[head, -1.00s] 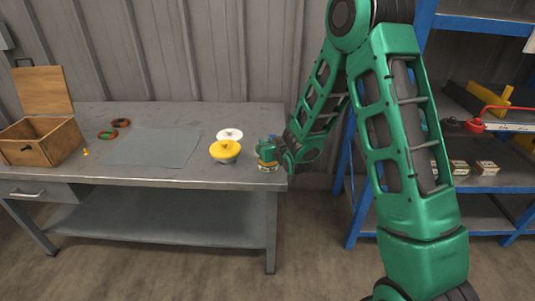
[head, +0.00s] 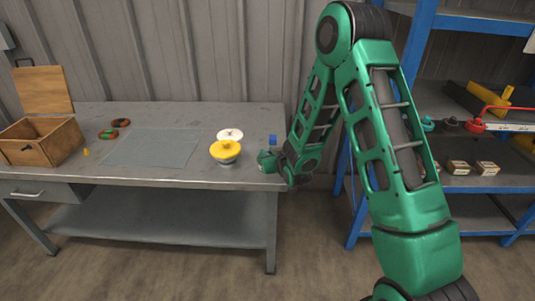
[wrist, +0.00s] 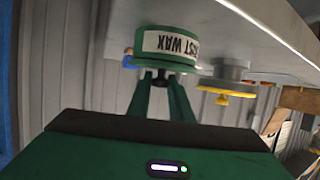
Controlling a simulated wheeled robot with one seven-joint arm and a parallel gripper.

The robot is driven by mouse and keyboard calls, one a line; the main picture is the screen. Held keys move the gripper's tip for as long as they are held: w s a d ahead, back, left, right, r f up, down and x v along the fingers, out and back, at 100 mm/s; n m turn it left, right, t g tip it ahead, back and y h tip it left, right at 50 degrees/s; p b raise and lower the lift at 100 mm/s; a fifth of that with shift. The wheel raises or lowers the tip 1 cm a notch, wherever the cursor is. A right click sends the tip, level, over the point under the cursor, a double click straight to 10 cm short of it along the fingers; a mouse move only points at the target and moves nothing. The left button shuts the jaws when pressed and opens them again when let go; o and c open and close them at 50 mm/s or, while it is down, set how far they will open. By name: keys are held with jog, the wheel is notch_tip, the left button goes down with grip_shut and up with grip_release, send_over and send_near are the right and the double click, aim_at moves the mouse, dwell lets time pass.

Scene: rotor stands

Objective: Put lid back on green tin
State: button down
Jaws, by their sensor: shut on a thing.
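The green tin (wrist: 172,42), with a white "WAX" label, shows upside down in the wrist view, as that picture is turned over. In the head view the tin (head: 267,160) is at the bench's right end. My gripper (wrist: 160,82) is at the tin's top side, its fingers closed around a small dark piece, seemingly the lid's knob. A thin green rim (wrist: 165,67), which looks like the lid, lies at the tin's top. I cannot tell if it is fully seated. In the head view my gripper (head: 285,167) is partly hidden by its own wrist.
A yellow-topped stand (head: 225,150) and a white-topped one (head: 230,134) stand left of the tin. A blue thing (head: 273,140) is just behind it. A grey mat (head: 152,147), red-and-green rings (head: 108,134) and an open wooden box (head: 40,142) are farther left.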

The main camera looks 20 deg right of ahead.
jog(key=shift+f, duration=0.1)
jog(key=c, duration=1.6)
grip_release()
jog(key=shift+r, duration=0.25)
jog(key=shift+s+r, duration=0.25)
jog(key=v, duration=1.1)
jog(key=shift+s+r, duration=0.1)
jog(key=shift+s, duration=0.1)
jog(key=shift+d, duration=0.15)
